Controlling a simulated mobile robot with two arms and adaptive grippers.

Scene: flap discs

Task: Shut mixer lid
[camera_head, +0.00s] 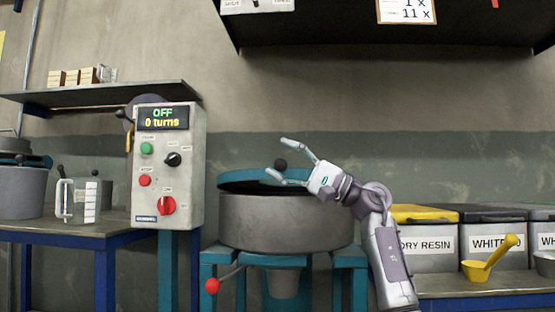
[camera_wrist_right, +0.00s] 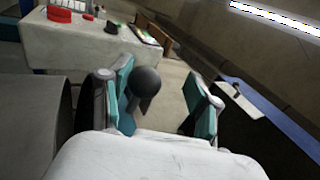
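The mixer is a round grey drum (camera_head: 287,222) on a teal stand. Its teal lid (camera_head: 245,176) shows at the drum's top, with a dark area below and beside its edge; how far open it is I cannot tell. A black ball knob (camera_head: 281,163) stands by the lid. My right gripper (camera_head: 278,158) is open at the knob, one finger above and one below it in the head view. In the right wrist view the knob (camera_wrist_right: 144,82) shows between the spread fingers, closer to the left one; contact is unclear. My left gripper is not in view.
A control box (camera_head: 168,165) reading "OFF, 0 turns" stands left of the mixer. A red ball-ended lever (camera_head: 212,286) sticks out below the drum. Labelled bins (camera_head: 425,247) and a yellow scoop (camera_head: 490,258) are at right. A dark shelf (camera_head: 390,25) hangs above.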

